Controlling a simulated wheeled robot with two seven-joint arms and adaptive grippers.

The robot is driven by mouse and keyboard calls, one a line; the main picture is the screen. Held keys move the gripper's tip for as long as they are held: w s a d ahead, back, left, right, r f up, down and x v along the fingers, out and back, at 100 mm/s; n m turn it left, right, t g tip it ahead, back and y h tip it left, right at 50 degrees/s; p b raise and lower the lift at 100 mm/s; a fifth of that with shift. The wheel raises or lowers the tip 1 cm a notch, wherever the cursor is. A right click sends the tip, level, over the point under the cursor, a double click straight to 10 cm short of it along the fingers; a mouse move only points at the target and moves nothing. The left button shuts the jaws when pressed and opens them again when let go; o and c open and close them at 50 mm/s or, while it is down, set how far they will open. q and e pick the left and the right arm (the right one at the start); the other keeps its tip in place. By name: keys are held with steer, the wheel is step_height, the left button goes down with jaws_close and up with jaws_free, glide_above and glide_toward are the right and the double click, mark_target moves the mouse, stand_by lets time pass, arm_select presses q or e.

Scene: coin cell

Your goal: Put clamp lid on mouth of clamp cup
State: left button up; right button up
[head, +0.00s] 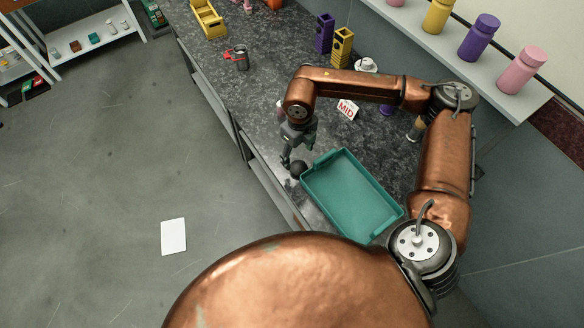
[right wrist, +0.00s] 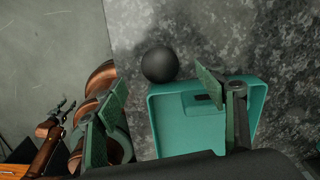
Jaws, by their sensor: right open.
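My right gripper (head: 287,162) is open and empty, above the bench near the tray's far left corner. In the right wrist view its two green-padded fingers (right wrist: 162,92) stand wide apart. A dark round ball-like thing (head: 298,170) lies just beside it, and shows in the right wrist view (right wrist: 160,65) beyond the fingers. A grey cup with red parts (head: 237,58), perhaps the clamp cup, stands far back on the bench. I cannot make out the clamp lid for certain. A copper arm with a small dark end (right wrist: 62,108), probably my left, shows in the right wrist view.
A teal tray (head: 310,190) lies on the dark stone bench close to the right gripper. A "MID" sign (head: 347,109), purple and yellow holders (head: 342,46), a white item (head: 366,65) and a yellow bin (head: 208,20) stand further back. A shelf with bottles (head: 478,36) runs along the right.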

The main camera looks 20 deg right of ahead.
mark_target(299, 166)
step_height(299, 166, down, 2)
steer(key=shift+s+f, duration=0.15)
steer(key=shift+f, duration=0.1)
steer(key=f, duration=0.3)
steer(key=shift+s+f+b, duration=0.3)
steer(key=shift+b, duration=0.05)
steer(key=shift+f, duration=0.45)
arm_select(q)
steer(key=shift+w+f, duration=0.35)
steer(key=shift+f, duration=0.1)
arm_select(e)
steer(key=shift+r, duration=0.1)
steer(key=c, duration=1.2)
arm_select(q)
steer(key=shift+s, duration=0.15)
arm_select(e)
steer(key=shift+c, duration=0.2)
